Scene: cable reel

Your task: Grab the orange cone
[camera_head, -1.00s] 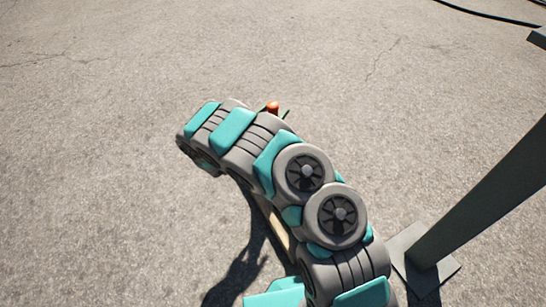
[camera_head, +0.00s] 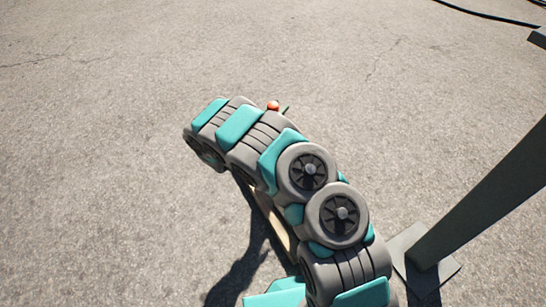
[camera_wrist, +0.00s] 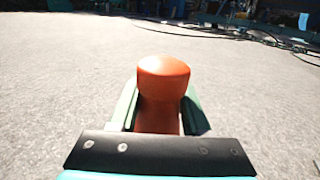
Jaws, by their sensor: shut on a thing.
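The orange cone (camera_wrist: 163,80) stands in the middle of the wrist view, with a rounded top and a narrower body below. My gripper (camera_wrist: 160,112) has its green fingers on both sides of the cone and is shut on it. The cone's lower part is hidden behind the dark plate of my gripper. In the head view only the small orange top of the cone (camera_head: 273,105) shows past my arm. A green bit of my gripper (camera_head: 285,110) shows beside it, and the rest is hidden by the arm.
A grey post with a square base plate (camera_head: 405,246) stands on the right in the head view. A dark cable (camera_head: 485,14) lies at the far top right. The cracked pavement (camera_head: 130,90) around the arm is clear. Blurred clutter and cables show far off in the wrist view.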

